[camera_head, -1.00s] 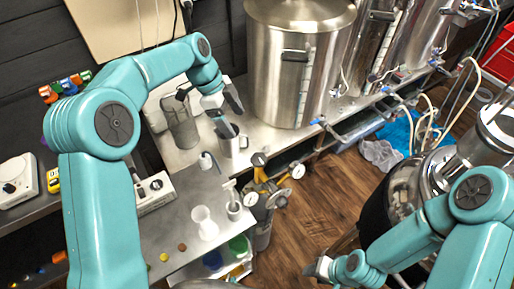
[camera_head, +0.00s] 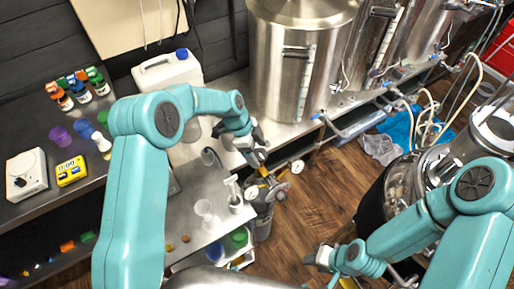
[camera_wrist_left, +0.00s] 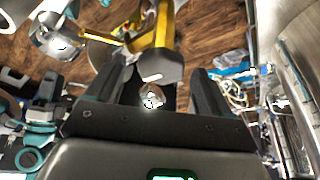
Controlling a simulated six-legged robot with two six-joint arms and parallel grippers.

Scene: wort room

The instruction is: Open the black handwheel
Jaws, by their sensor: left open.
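My left gripper (camera_head: 258,152) is at the top of the yellow fitting (camera_head: 268,176) near the bench's front edge. The wrist view shows the left gripper (camera_wrist_left: 162,82) open, its two dark fingers apart. The yellow fitting (camera_wrist_left: 165,35) reaches in from the top of that view, with a dark grey end just ahead of the fingertips. A small shiny round part (camera_wrist_left: 151,97) shows between the fingers. The black handwheel cannot be told clearly from the dark parts around the fingers. My right gripper (camera_head: 317,258) is low over the floor, too small to read.
A steel bench (camera_head: 190,215) carries a white funnel-like cup (camera_head: 206,212). A gauge (camera_head: 297,166) sits right of the yellow fitting. A large steel kettle (camera_head: 290,75) stands behind. Wooden floor (camera_head: 310,210) is open to the right.

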